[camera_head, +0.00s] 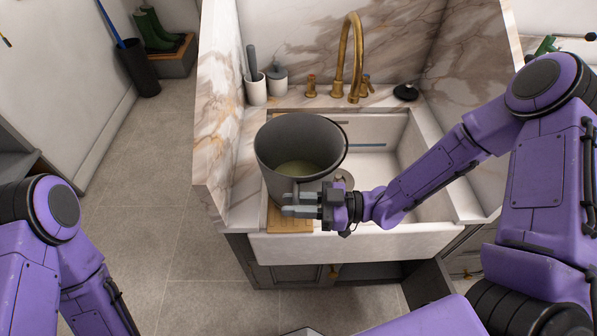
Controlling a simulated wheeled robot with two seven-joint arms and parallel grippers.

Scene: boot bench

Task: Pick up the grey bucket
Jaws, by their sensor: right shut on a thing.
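The grey bucket (274,183) is upright at the left side of the white sink (345,243), above a wooden board (290,225). Its open top shows a dull yellowish bottom or contents, and a dark handle runs along the right of its rim. My right gripper (300,204) reaches in from the right and is shut on the bucket at its near side. The fingers hide part of the bucket's lower front. I cannot tell whether the bucket touches the board. My left arm shows at the lower left, but its gripper is out of view.
A brass faucet (349,60) rises behind the sink. A white cup (255,88) with a dark-handled tool and a lidded jar (278,80) stand at the back left. A marble side wall (217,150) borders the counter's left. An open cabinet door (427,282) is below the sink.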

